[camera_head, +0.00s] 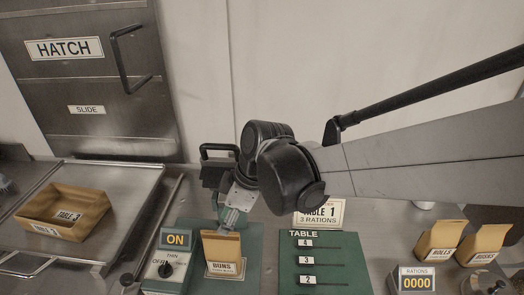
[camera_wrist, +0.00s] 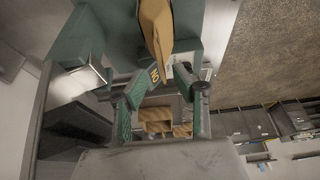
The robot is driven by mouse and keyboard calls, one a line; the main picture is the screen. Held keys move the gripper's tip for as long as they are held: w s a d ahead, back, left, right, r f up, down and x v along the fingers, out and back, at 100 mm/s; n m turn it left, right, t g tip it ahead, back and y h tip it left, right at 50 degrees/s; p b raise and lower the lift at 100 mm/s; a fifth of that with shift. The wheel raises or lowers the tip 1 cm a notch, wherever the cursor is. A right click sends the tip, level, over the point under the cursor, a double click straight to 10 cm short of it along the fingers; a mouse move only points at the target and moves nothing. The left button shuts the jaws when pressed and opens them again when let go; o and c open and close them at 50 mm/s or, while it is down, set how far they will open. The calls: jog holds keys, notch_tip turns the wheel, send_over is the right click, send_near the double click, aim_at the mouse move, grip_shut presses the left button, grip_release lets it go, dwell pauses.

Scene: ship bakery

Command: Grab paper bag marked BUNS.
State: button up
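The brown paper bag marked BUNS (camera_head: 222,248) stands upright on a green panel, just right of the ON switch box. My gripper (camera_head: 229,218) points down at the bag's top edge from above. In the wrist view the bag (camera_wrist: 156,22) reaches down with its narrow folded end between the two green fingertips of my gripper (camera_wrist: 166,74). The fingers stand apart, with a gap visible beside the bag. Whether one finger touches the paper cannot be told.
An ON switch box (camera_head: 167,262) stands close left of the bag. A green TABLE panel (camera_head: 325,262) and a TABLE 1 card (camera_head: 320,212) are to the right. ROLLS (camera_head: 440,241) and RUSKS (camera_head: 483,244) bags stand farther right, behind a RATIONS counter (camera_head: 413,280). A TABLE 3 tray (camera_head: 38,229) lies left.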

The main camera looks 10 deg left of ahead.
aim_at(221, 242)
jog(key=shift+p+x, duration=0.45)
jog(key=shift+x, duration=2.6)
jog(key=shift+s, duration=0.1)
jog(key=shift+f+b, duration=0.3)
jog(key=shift+b, duration=0.1)
grip_shut()
